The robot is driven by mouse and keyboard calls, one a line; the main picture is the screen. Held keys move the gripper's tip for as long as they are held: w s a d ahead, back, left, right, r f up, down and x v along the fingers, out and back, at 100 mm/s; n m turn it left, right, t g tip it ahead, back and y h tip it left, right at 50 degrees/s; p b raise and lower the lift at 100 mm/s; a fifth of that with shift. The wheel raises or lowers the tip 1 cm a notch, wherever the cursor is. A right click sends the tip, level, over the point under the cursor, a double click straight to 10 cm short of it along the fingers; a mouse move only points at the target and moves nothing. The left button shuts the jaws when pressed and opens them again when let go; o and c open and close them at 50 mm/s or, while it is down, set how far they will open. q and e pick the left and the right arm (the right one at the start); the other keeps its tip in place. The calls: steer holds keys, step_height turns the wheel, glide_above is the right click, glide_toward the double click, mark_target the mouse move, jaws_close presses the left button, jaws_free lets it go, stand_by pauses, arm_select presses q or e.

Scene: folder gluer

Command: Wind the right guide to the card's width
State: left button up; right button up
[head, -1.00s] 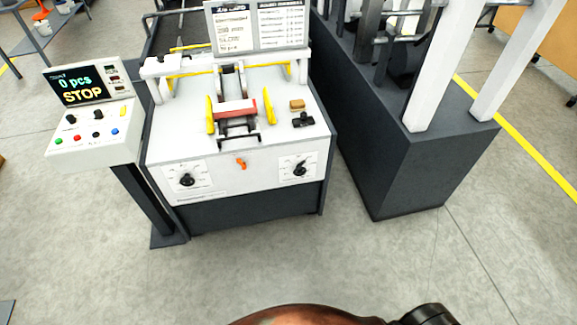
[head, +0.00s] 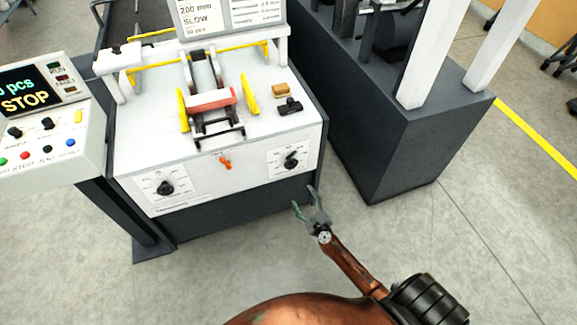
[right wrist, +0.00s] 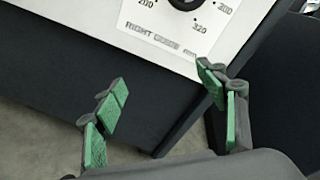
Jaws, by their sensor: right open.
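The right guide knob (head: 291,159) is a black dial on a white plate at the right of the machine's front face. Its plate, printed "RIGHT GUIDE", shows at the top of the right wrist view, with the black knob (right wrist: 186,3) cut by the edge. The yellow right guide (head: 250,94) stands on the machine top, apart from the red-and-white piece (head: 212,98) between the guides. The yellow left guide (head: 183,108) is at its other side. My right gripper (head: 303,197) is open and empty, in front of and below the knob. My left gripper is out of view.
A second dial (head: 165,187) and an orange lever (head: 225,161) are on the same front face. A control panel (head: 40,120) reading STOP stands at left. A dark grey machine base (head: 400,140) stands close at right. The floor in front is clear.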

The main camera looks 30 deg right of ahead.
mark_target(292, 165)
steer(key=w+r+m, duration=0.2)
steer(key=w+r, duration=0.1)
steer(key=w+d+r+m+t+h+b, duration=0.1)
steer(key=w+r+m, duration=0.1)
steer(key=w+r, duration=0.1)
steer(key=w+r+m+b, duration=0.1)
steer(key=w+r+m, duration=0.1)
steer(key=w, duration=0.3)
steer(key=shift+d+r+m, duration=0.2)
steer(key=shift+r+m, duration=0.2)
steer(key=shift+r, duration=0.3)
steer(key=shift+w+d, duration=0.15)
steer(key=shift+w, duration=0.4)
steer(key=c, duration=1.2)
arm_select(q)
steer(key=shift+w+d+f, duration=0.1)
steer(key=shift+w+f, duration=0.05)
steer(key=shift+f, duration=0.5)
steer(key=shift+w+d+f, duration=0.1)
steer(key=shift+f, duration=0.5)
